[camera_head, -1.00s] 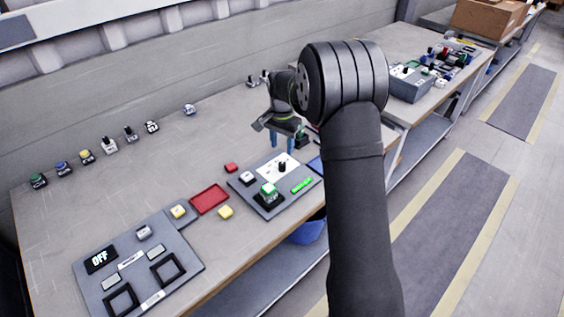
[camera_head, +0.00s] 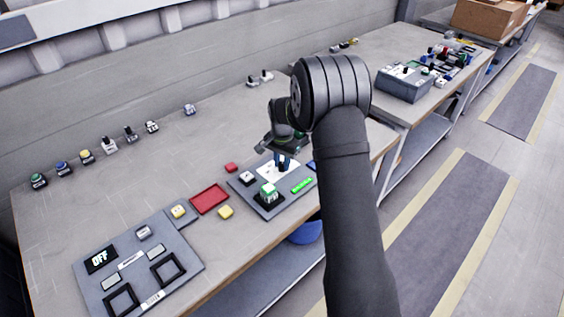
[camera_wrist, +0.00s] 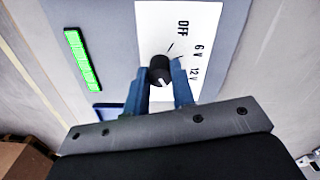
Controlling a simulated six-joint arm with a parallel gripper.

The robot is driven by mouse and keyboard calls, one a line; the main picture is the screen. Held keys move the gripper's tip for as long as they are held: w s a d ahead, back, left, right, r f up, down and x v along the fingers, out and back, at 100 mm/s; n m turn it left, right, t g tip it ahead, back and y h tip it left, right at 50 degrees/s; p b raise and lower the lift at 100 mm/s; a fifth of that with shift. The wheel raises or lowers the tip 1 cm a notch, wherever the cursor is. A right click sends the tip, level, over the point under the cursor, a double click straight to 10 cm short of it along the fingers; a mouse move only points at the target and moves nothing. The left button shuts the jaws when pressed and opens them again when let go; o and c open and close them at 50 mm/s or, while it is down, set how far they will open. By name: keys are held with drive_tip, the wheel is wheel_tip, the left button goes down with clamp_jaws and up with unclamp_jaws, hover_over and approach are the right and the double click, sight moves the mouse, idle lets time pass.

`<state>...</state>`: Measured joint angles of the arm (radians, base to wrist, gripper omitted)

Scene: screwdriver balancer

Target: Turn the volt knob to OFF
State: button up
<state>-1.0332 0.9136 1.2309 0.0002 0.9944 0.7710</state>
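The volt knob (camera_wrist: 160,70) is a small black knob with a white mark on its lower side in the wrist view. It stands on a white plate (camera_wrist: 150,25) marked OFF, 6 V and 12 V, also seen in the head view (camera_head: 264,170). I cannot tell for certain which label the knob points to. My gripper (camera_wrist: 158,74) has its two blue fingers on either side of the knob, with small gaps showing. In the head view my gripper (camera_head: 282,161) is low over the plate and mostly hides the knob.
The grey panel (camera_head: 240,187) also carries a green button (camera_head: 268,190) and a lit green bar (camera_head: 302,185). A red tray (camera_head: 209,199) and yellow blocks lie left of it. Several small parts line the wall.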

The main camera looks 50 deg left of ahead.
clamp_jaws()
drive_tip(key=shift+n, duration=0.3)
drive_tip(key=n, duration=1.1)
drive_tip(key=shift+n, duration=0.3)
drive_tip(key=n, duration=1.1)
drive_tip(key=shift+n, duration=0.3)
